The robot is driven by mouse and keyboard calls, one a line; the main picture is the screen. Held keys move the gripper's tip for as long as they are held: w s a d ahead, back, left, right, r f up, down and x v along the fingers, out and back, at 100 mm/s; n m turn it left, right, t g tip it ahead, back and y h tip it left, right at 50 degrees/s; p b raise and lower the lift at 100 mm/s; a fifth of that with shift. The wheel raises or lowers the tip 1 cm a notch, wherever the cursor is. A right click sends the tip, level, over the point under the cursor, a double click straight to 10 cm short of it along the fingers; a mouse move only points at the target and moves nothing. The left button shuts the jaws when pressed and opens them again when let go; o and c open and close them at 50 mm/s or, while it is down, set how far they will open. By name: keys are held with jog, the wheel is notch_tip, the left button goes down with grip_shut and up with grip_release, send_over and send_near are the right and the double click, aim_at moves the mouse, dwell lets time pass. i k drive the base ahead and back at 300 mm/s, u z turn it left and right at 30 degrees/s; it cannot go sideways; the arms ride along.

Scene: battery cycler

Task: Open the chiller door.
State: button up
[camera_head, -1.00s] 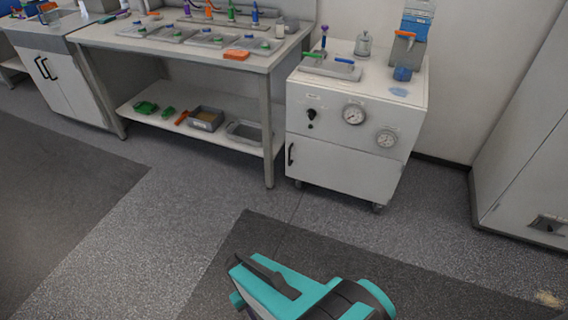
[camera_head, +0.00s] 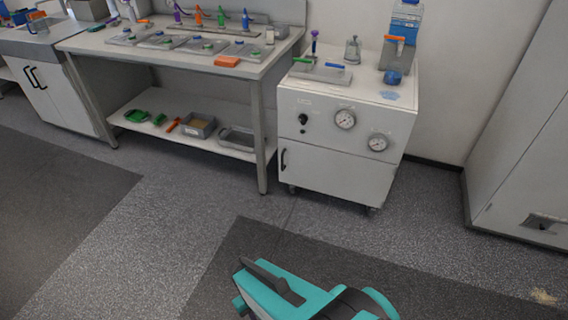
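The chiller is most likely the white wheeled cabinet (camera_head: 390,118) right of centre, with two round gauges and a dark knob on its upper front. Its lower front is a plain door (camera_head: 335,176) that looks shut. A black upright handle (camera_head: 284,160) sits at the door's upper left edge. A teal and black part of my arm (camera_head: 300,295) shows at the bottom centre, well apart from the cabinet and over the floor in the picture.
A bench (camera_head: 262,130) with trays, bottles and a lower shelf stands left of the cabinet, its leg close to the handle side. A tall grey cabinet (camera_head: 530,130) stands at the right.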

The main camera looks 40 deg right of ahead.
aim_at(361, 179)
jog(key=i, duration=0.9)
jog(key=u, duration=0.05)
